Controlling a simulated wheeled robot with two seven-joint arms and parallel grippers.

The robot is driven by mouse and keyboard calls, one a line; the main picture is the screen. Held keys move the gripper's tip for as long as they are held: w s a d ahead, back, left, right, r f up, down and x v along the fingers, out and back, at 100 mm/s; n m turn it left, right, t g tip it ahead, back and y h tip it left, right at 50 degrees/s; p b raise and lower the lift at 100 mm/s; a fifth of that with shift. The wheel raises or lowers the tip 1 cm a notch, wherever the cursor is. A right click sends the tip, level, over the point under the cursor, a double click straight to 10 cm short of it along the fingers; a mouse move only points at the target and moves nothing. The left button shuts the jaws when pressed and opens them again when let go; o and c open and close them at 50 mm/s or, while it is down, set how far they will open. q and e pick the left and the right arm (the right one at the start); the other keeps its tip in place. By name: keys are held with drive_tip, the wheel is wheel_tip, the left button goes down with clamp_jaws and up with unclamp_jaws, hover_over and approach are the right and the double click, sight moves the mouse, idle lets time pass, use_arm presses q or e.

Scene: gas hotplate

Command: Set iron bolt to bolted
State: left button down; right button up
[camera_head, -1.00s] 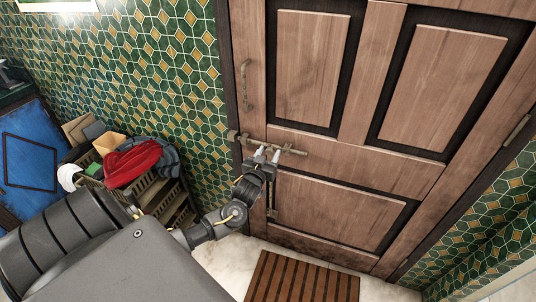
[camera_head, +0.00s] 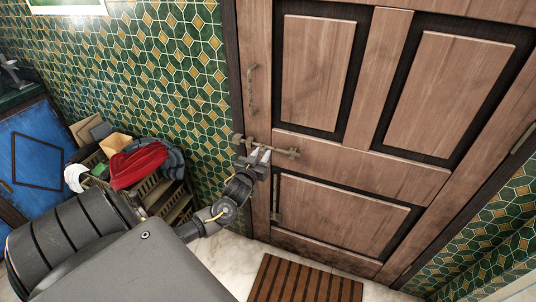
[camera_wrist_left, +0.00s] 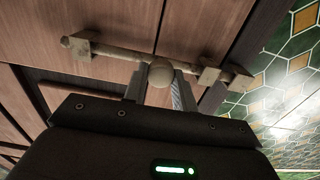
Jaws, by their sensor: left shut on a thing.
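The iron bolt (camera_head: 282,150) lies horizontally across the left side of the wooden door. In the left wrist view the bolt rod (camera_wrist_left: 118,52) runs through brackets, and its right end reaches the end fitting by the door's edge and tiled wall. My left gripper (camera_head: 259,157) is at the bolt, shut on its round knob (camera_wrist_left: 161,73), which sits between the two fingers. The fingers partly hide the middle of the bolt in the head view. My right gripper is not in view.
A handle (camera_head: 251,88) is above the bolt and a second vertical latch (camera_head: 276,197) below it. A crate with a red cloth (camera_head: 139,165) stands left by the tiled wall. A slatted mat (camera_head: 306,281) lies before the door.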

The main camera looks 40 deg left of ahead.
use_arm(q)
drive_tip(key=shift+a, duration=0.2)
drive_tip(key=c, duration=1.2)
unclamp_jaws()
drive_tip(key=shift+s+a, duration=0.15)
drive_tip(key=shift+o, duration=0.2)
drive_tip(key=shift+d, duration=0.2)
drive_tip(key=shift+d, duration=0.1)
drive_tip(key=v, duration=1)
drive_tip(key=shift+s+b, duration=0.3)
drive_tip(key=shift+b, duration=0.05)
